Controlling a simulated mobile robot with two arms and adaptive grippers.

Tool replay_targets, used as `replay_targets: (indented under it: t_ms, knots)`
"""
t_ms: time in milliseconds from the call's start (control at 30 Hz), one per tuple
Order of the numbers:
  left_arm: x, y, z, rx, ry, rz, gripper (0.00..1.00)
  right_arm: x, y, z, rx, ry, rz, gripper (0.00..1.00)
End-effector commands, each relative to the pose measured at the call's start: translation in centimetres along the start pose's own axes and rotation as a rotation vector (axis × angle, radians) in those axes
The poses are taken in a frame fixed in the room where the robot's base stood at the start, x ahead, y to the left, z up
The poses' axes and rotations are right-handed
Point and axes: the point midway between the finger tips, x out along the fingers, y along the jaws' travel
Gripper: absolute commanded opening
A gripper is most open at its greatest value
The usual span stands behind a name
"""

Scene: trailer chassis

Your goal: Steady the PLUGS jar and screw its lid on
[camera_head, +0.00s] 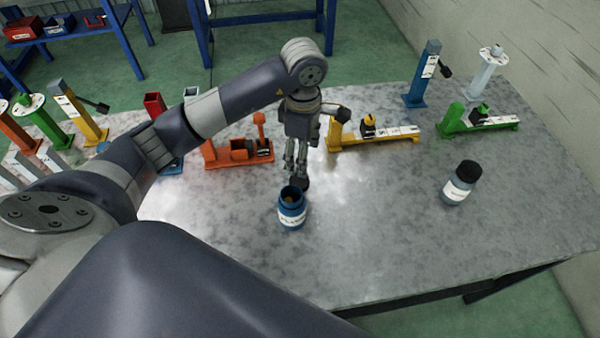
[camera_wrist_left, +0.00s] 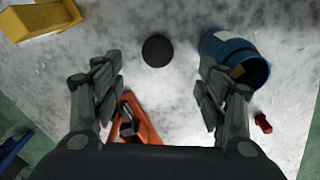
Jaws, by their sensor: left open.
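An open blue jar (camera_head: 291,212) with a white label stands upright on the metal table; its lettering is too small to read surely. It also shows in the wrist view (camera_wrist_left: 232,52), with something yellowish inside its mouth. A round black lid (camera_head: 304,183) lies just behind the jar; the wrist view shows it flat on the table (camera_wrist_left: 157,50), apart from the jar. My left gripper (camera_head: 295,168) points down above the lid, behind the jar. Its fingers (camera_wrist_left: 162,92) are spread and empty. My right gripper is not in view.
Orange (camera_head: 238,154), yellow (camera_head: 375,138) and green (camera_head: 480,122) stands line the back. A small red piece (camera_wrist_left: 262,123) lies near the open jar. The table front and centre right are clear.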

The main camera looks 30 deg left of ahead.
Motion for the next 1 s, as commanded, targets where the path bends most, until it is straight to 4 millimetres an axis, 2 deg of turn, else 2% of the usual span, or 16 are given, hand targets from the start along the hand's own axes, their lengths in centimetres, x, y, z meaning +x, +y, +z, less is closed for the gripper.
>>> replay_targets:
  t_ms: [167,433,800,1000]
  knots:
    - [0.2,0.0,0.0,0.0,-0.001,0.0,0.67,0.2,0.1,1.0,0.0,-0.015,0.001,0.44]
    - [0.4,0.0,0.0,0.0,-0.001,-0.002,0.67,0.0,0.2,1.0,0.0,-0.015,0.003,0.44]
    - [5.3,0.0,0.0,-0.001,0.0,-0.003,0.67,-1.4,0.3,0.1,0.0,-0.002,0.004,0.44]
    - [5.8,0.0,0.0,0.001,-0.001,0.0,0.67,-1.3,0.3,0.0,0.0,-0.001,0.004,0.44]
